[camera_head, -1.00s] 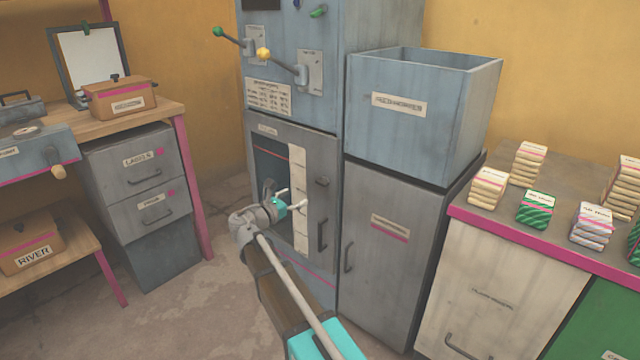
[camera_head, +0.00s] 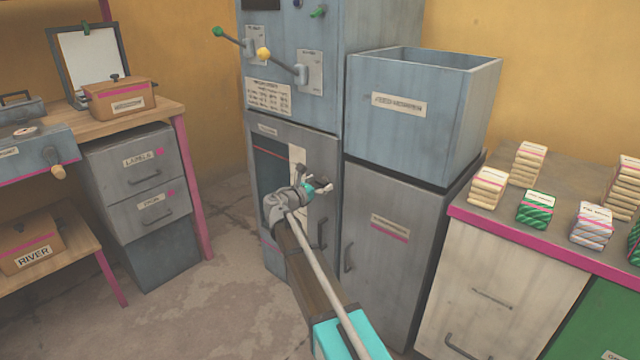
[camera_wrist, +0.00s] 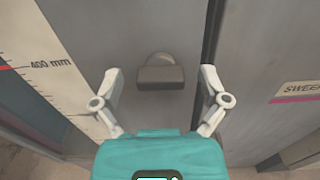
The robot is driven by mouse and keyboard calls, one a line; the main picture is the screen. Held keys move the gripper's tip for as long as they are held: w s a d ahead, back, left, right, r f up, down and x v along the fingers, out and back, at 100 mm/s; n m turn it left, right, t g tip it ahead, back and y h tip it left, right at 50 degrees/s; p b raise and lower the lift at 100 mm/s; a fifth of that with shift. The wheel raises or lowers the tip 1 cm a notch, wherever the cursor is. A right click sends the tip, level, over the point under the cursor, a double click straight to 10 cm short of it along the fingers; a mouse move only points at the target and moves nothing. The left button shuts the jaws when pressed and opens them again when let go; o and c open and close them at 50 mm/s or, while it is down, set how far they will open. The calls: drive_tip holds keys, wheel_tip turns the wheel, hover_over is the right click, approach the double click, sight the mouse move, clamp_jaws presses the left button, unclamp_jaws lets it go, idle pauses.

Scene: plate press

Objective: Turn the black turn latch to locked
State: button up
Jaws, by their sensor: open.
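The black turn latch (camera_wrist: 160,76) is on the grey cabinet door. In the wrist view it shows as a dark block with its long side level across the picture and a rounded part above it. My gripper (camera_wrist: 161,70) is open, with one fingertip on each side of the latch and a gap to it on both sides. In the head view my gripper (camera_head: 317,179) is at the upper right of the door, and the latch (camera_head: 323,184) is partly hidden by it. I cannot tell how far the fingertips are from the door.
A white scale strip (camera_wrist: 45,75) marked 400 mm runs down the door left of the latch. Two levers, one with a yellow knob (camera_head: 263,54), stick out above. A grey bin (camera_head: 420,125) stands right.

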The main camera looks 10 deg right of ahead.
drive_tip(key=c, duration=1.2)
drive_tip(key=shift+o, duration=0.2)
drive_tip(key=shift+m, duration=0.4)
drive_tip(key=m, duration=0.3)
drive_tip(key=shift+s+d+m, duration=0.1)
drive_tip(key=shift+m, duration=0.2)
drive_tip(key=m, duration=0.4)
drive_tip(key=shift+d+f+m, duration=0.1)
drive_tip(key=shift+m, duration=0.2)
drive_tip(key=m, duration=0.4)
drive_tip(key=shift+s, duration=0.1)
drive_tip(key=m, duration=0.4)
drive_tip(key=shift+f, duration=0.15)
drive_tip(key=shift+m, duration=0.3)
